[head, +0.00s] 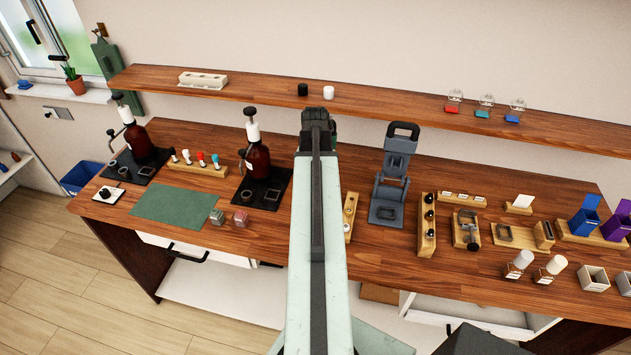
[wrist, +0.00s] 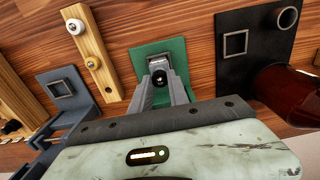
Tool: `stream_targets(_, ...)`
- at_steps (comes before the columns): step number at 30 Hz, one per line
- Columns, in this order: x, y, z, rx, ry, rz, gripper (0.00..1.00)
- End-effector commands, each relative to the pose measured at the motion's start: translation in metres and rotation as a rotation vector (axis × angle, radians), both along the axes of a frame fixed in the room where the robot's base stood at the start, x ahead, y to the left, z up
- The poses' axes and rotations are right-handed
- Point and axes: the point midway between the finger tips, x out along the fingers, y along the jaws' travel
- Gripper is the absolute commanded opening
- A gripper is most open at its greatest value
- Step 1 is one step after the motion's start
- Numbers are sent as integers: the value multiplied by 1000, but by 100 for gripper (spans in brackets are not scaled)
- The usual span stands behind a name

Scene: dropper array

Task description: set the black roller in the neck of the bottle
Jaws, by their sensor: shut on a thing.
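A black tray (wrist: 230,70) with a brown pump bottle (wrist: 285,90) is on the right. A grey press (head: 391,175) stands right of my arm, below a shelf (head: 400,108).

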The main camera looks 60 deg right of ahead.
Motion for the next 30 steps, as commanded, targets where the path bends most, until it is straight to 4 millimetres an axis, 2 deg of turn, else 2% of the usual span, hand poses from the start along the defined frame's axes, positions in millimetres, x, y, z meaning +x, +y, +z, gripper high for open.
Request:
stream_targets(14, -1, 0, -7, 0, 0, -1, 0)
stream_targets(15, -1, 0, -7, 0, 0, -1, 27)
stream_targets(17, -1, 0, -7, 0, 0, -1, 43)
stream_targets(18, -1, 0, -7, 0, 0, -1, 46)
stream_targets(26, -1, 0, -7, 0, 0, -1, 46)
stream_targets(30, -1, 0, 0, 0, 0, -1, 46)
